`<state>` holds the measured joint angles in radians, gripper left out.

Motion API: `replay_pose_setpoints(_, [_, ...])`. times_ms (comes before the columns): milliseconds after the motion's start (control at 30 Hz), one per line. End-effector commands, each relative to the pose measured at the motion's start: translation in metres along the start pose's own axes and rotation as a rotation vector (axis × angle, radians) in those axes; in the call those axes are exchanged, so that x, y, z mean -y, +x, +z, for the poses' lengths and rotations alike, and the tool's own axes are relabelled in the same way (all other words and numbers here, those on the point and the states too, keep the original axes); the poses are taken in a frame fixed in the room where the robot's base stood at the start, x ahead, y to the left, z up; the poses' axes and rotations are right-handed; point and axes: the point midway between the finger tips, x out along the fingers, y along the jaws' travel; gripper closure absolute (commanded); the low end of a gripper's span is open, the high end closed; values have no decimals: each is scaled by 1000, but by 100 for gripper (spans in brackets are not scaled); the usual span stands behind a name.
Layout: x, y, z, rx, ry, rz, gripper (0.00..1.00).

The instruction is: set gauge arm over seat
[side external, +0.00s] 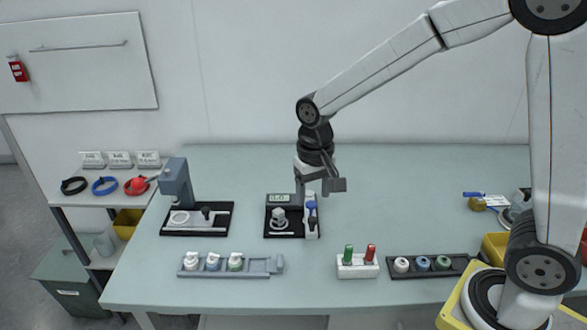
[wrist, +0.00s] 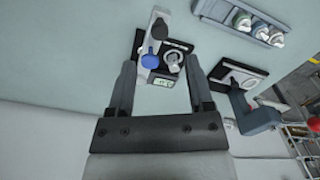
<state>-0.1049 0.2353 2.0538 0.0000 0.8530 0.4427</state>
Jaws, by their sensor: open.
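The gauge has a small display (side external: 279,198) and a black base (side external: 270,234). A pale part stands on its round seat (side external: 281,224), which also shows in the wrist view (wrist: 173,62). The gauge arm (side external: 312,232) is a white bar with a blue knob (side external: 311,206) and a dark knob. It lies along the right of the base, beside the seat; in the wrist view the arm (wrist: 151,42) is left of the seat. My gripper (side external: 335,186) is open and empty, above and behind the gauge. In the wrist view its fingers (wrist: 160,74) frame the gauge's near end.
A grey press (side external: 175,181) stands left of the gauge. A grey rack (side external: 262,267) with three white-topped containers lies in front. A white block (side external: 357,270) with green and red pegs and a dark rack (side external: 455,272) stand front right.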

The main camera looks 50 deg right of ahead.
Motion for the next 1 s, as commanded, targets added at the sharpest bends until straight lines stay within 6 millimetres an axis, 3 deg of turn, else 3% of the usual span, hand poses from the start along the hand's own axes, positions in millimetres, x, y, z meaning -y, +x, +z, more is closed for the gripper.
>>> replay_pose_setpoints(433, [0, 52, 0, 2, 0, 1, 33])
replay_pose_setpoints(900, [0, 61, 0, 0, -1, 0, 33])
replay_pose_setpoints(967, [0, 61, 0, 0, -1, 0, 49])
replay_pose_setpoints(1000, [0, 61, 0, 0, 0, 0, 62])
